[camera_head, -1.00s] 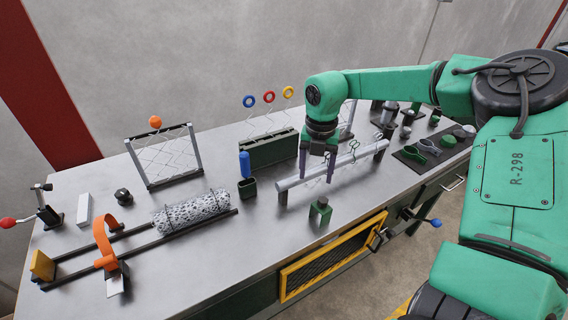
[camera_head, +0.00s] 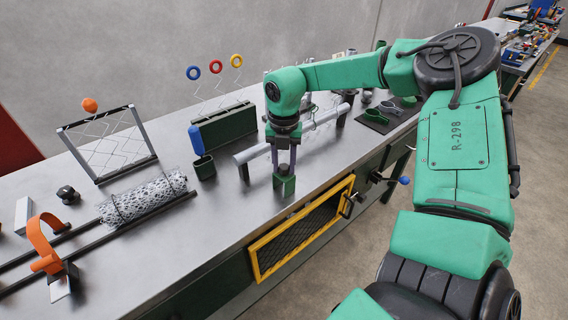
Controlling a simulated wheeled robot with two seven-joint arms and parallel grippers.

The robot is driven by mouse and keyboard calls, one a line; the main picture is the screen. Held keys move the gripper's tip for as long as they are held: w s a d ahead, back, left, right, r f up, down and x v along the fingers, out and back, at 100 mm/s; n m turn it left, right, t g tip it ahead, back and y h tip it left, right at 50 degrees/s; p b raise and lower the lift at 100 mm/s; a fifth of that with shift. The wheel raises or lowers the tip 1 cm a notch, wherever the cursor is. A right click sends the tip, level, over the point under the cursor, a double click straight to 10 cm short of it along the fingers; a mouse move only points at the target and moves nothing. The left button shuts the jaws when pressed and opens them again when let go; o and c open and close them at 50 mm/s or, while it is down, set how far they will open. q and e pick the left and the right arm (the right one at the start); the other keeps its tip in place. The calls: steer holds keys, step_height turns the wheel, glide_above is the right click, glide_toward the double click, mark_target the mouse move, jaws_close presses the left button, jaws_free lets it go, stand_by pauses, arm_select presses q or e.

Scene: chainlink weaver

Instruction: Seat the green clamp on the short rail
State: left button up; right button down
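The green clamp (camera_head: 285,186) is a small dark green block standing on the steel bench near its front edge. My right gripper (camera_head: 284,168) points straight down over it, its two fingers reaching the clamp's top. I cannot tell whether the fingers press on it. A silver rail (camera_head: 325,118), which looks like the short rail, lies raised on end posts just behind the clamp. My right wrist and fingers hide its middle. The clamp is off this rail. My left gripper is out of view.
A green holder with ringed wires (camera_head: 226,126) and a blue-handled tool (camera_head: 196,141) stand behind left. A mesh roll (camera_head: 144,197) lies on dark rails at left. A yellow-framed mesh panel (camera_head: 300,232) is below the bench edge. Bench left of the clamp is clear.

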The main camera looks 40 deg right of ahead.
steer(key=shift+w+r, duration=0.15)
steer(key=shift+r, duration=0.2)
step_height(320, 180, up, 6)
steer(key=p, duration=0.3)
steer(key=shift+f, duration=0.25)
steer(key=shift+f, duration=0.1)
